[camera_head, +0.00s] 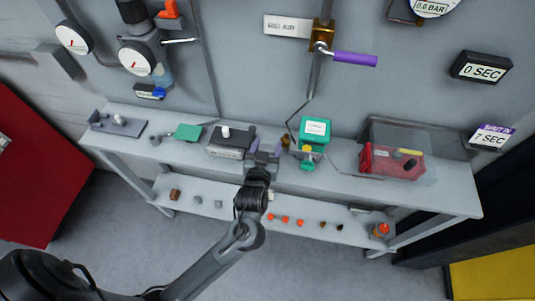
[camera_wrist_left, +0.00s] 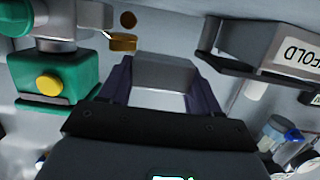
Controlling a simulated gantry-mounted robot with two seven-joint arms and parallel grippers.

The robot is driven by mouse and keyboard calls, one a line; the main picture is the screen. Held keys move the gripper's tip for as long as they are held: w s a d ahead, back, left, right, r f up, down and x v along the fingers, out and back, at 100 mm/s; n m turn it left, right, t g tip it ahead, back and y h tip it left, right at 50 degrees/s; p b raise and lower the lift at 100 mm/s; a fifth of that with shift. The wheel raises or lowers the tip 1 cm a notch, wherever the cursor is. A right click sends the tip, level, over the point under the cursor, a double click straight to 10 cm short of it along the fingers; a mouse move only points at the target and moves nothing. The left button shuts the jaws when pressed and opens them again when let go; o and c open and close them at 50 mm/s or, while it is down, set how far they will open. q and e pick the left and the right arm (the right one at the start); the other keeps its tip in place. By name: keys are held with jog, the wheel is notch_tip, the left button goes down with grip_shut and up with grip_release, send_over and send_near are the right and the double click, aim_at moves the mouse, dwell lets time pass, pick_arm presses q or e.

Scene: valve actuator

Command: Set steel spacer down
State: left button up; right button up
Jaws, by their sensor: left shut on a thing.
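In the head view the gripper mostly hides the spacer. I cannot tell whether the spacer touches the bench top. My right gripper is not in view.
The bench top (camera_head: 345,160) also carries a red unit under a clear cover (camera_head: 392,160), a green plate (camera_head: 188,131) and a grey fixture (camera_head: 118,123). A lower shelf (camera_head: 240,208) holds several small parts. A purple-handled lever (camera_head: 354,59) juts from the wall panel.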

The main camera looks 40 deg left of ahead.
pick_arm(q)
jog(key=shift+s+f, duration=0.1)
jog(key=shift+f, duration=0.15)
jog(key=shift+w+f+b, duration=0.2)
jog(key=shift+f+b, duration=0.2)
jog(key=shift+f, duration=1.45)
jog(key=shift+w+a+f, duration=0.1)
jog(key=shift+w+f, duration=0.05)
jog(key=shift+w, duration=0.15)
jog(key=o, duration=1.4)
jog(key=shift+f, duration=0.15)
jog(key=shift+o, duration=0.2)
